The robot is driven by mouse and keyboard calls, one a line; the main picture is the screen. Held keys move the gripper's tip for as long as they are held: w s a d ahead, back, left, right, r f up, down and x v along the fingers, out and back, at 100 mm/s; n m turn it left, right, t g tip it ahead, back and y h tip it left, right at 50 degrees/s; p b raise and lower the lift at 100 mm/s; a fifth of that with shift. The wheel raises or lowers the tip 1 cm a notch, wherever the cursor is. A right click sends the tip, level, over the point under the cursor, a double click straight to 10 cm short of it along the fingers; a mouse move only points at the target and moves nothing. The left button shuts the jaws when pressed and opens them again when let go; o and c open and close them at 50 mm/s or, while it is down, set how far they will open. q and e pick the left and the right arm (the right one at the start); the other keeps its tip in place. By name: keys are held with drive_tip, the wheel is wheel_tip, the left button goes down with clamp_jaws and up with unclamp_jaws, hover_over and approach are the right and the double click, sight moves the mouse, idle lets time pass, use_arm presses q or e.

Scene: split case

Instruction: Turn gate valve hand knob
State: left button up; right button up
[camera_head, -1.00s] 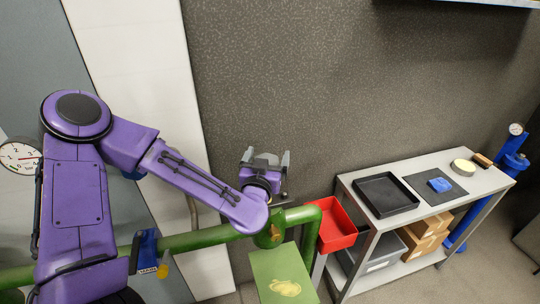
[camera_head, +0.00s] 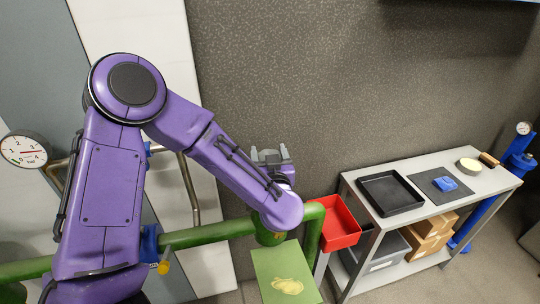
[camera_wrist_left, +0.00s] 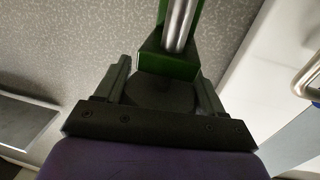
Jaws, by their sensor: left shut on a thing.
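My left gripper (camera_head: 270,156) is at the centre of the head view, above the green pipe. The left wrist view shows its two fingers (camera_wrist_left: 162,88) on either side of a dark rounded piece, which looks like the gate valve hand knob (camera_wrist_left: 160,95); they are shut on it. Just beyond it, touching or nearly so, is a green valve frame (camera_wrist_left: 165,62) with a bare metal stem (camera_wrist_left: 180,25). In the head view my purple left arm hides the knob and most of the valve. My right gripper is not in view.
A green pipe (camera_head: 215,233) runs below my arm, with a green panel (camera_head: 280,262) in front. A red bin (camera_head: 338,222) and a grey cart (camera_head: 425,180) with trays and boxes stand right. A pressure gauge (camera_head: 24,150) is far left. The wall is behind.

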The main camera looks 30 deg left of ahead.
use_arm(q)
drive_tip(key=n+g+y, duration=0.1)
drive_tip(key=g, duration=0.1)
drive_tip(key=n+g+y, duration=0.2)
drive_tip(key=n+g+y+p, duration=0.1)
drive_tip(key=shift+s+a+r+n+g, duration=0.15)
drive_tip(key=shift+r+n+g, duration=0.15)
drive_tip(key=shift+r+g, duration=0.1)
drive_tip(key=shift+s+a+n+g+y+p, duration=0.15)
drive_tip(key=shift+n+g+y+p, duration=0.3)
drive_tip(key=shift+n+g, duration=1.15)
drive_tip(key=shift+s+a+n+g+y+p, duration=0.15)
drive_tip(key=shift+n+g+y+p, duration=0.55)
drive_tip(key=shift+g, duration=1.5)
drive_tip(key=shift+n+b, duration=0.35)
drive_tip(key=shift+n, duration=0.05)
